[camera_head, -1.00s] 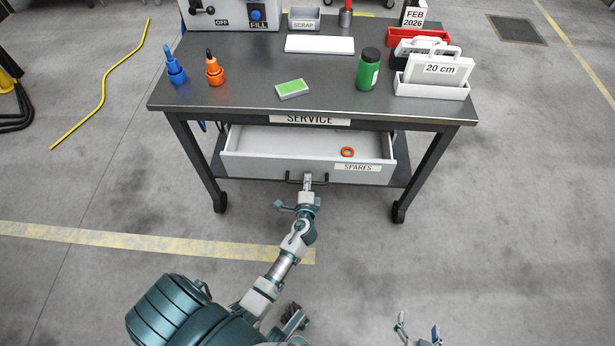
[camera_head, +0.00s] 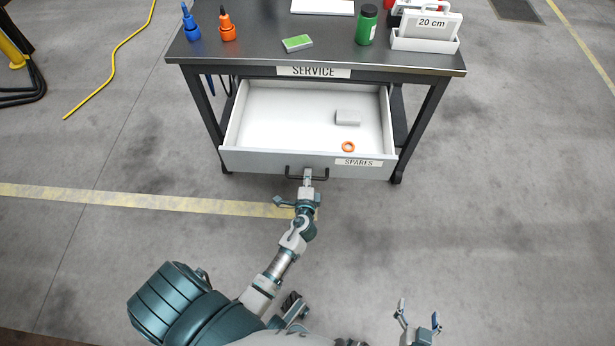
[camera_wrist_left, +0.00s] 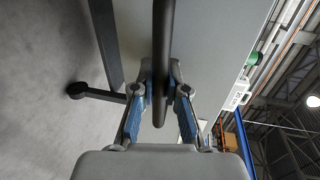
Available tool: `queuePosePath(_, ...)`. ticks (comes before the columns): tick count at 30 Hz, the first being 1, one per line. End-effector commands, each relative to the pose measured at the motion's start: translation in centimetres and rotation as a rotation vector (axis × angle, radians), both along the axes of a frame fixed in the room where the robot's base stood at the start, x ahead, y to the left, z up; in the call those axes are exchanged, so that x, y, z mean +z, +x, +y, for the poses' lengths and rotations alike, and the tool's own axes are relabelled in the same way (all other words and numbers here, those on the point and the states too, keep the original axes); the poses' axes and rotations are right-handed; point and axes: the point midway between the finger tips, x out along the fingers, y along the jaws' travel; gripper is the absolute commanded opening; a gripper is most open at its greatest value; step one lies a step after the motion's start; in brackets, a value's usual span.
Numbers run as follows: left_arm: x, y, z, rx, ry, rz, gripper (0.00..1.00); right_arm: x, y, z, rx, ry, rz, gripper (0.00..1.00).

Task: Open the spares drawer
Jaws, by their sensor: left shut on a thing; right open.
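The spares drawer (camera_head: 250,160) is pulled well out of the service cart, and its white inside shows. It holds an orange ring (camera_head: 348,146) and a small light grey block (camera_head: 347,117). My left gripper (camera_head: 307,178) is shut on the dark drawer handle (camera_head: 291,172) at the middle of the drawer front. In the left wrist view the handle (camera_wrist_left: 163,60) runs between the two fingers of my left gripper (camera_wrist_left: 160,92). My right gripper (camera_head: 420,318) is open and empty, low at the right, away from the cart.
The cart top (camera_head: 270,58) carries a blue bottle (camera_head: 191,24), an orange bottle (camera_head: 227,26), a green pad (camera_head: 297,43), a green jar (camera_head: 366,26) and a white bin (camera_head: 425,42). A yellow hose (camera_head: 117,60) lies on the floor at left. Floor right of the cart is clear.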

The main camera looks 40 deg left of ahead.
Motion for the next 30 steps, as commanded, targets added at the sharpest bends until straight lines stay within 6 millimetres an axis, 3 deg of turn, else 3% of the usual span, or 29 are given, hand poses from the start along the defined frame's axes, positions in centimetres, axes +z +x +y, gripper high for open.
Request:
queuePosePath(1, -0.09, 0.22, -0.76, -0.016, -0.008, -0.003, 0.00, 0.01, 0.04, 0.03, -0.001, 0.001, -0.002, 0.86)
queuePosePath(14, -0.10, 0.18, -0.80, -0.016, -0.007, -0.002, 0.00, 0.15, 0.20, 0.12, -0.003, 0.007, -0.007, 0.86)
queuePosePath(15, -0.11, 0.18, -0.82, -0.015, -0.006, -0.002, 0.18, 0.15, 0.20, 0.12, -0.003, 0.007, -0.007, 0.86)
queuePosePath(18, -0.05, 0.16, -0.74, -0.013, -0.005, -0.002, 0.39, 0.13, 0.18, 0.14, -0.003, 0.007, -0.006, 0.86)
queuePosePath(30, 0.18, -0.76, -0.81, -0.008, -0.002, -0.001, 0.39, 0.00, -0.20, -0.02, 0.001, -0.001, 0.000, 0.86)
